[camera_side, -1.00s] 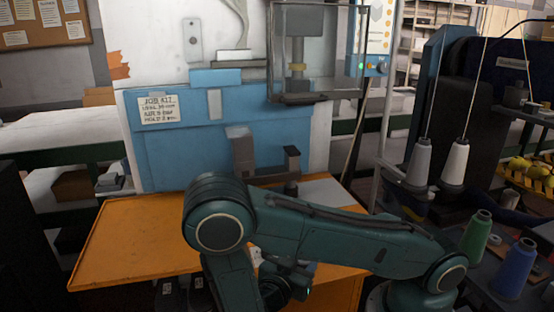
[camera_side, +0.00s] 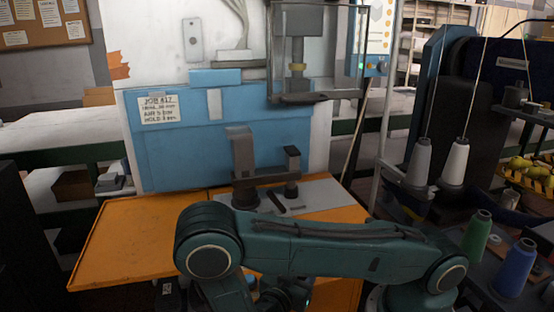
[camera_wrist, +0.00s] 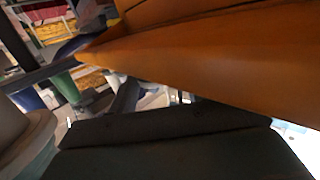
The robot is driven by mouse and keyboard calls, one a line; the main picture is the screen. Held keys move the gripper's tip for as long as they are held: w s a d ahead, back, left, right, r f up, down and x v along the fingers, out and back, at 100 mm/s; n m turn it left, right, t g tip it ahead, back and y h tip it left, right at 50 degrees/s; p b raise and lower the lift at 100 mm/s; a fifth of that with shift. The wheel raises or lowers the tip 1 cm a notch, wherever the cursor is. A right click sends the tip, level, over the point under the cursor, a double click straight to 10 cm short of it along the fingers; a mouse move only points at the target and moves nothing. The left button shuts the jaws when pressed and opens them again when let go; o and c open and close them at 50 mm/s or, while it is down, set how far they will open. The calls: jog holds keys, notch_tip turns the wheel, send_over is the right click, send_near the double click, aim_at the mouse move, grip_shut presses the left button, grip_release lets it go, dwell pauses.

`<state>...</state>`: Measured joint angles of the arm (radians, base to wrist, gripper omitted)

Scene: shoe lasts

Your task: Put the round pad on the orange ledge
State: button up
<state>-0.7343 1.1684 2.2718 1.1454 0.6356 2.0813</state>
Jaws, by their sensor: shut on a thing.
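The orange ledge (camera_side: 135,245) juts out in front of the blue press, flat and mostly bare on its left. Its edge also crosses the upper right of the wrist view (camera_wrist: 215,62). My gripper (camera_side: 288,294) is low at the bottom of the side view, in front of the ledge and partly hidden by my arm. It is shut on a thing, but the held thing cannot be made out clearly. A dark, flat-edged shape (camera_wrist: 170,145) fills the bottom of the wrist view; I cannot tell whether it is a jaw or the round pad.
The blue press (camera_side: 220,150) stands behind the ledge. A grey plate (camera_side: 315,194) with dark upright posts (camera_side: 243,155) sits at its foot. A green cone (camera_side: 475,232), a blue cone (camera_side: 515,268) and white cones (camera_side: 419,160) stand at the right. The ledge's left part is free.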

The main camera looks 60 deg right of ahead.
jog(key=shift+f, duration=0.15)
jog(key=o, duration=1)
jog(key=shift+o, duration=0.2)
jog(key=shift+a+r, duration=0.1)
jog(key=shift+r, duration=0.1)
jog(key=a+r, duration=0.1)
jog(key=a, duration=1)
jog(key=shift+a+r, duration=0.3)
jog(key=shift+a, duration=0.05)
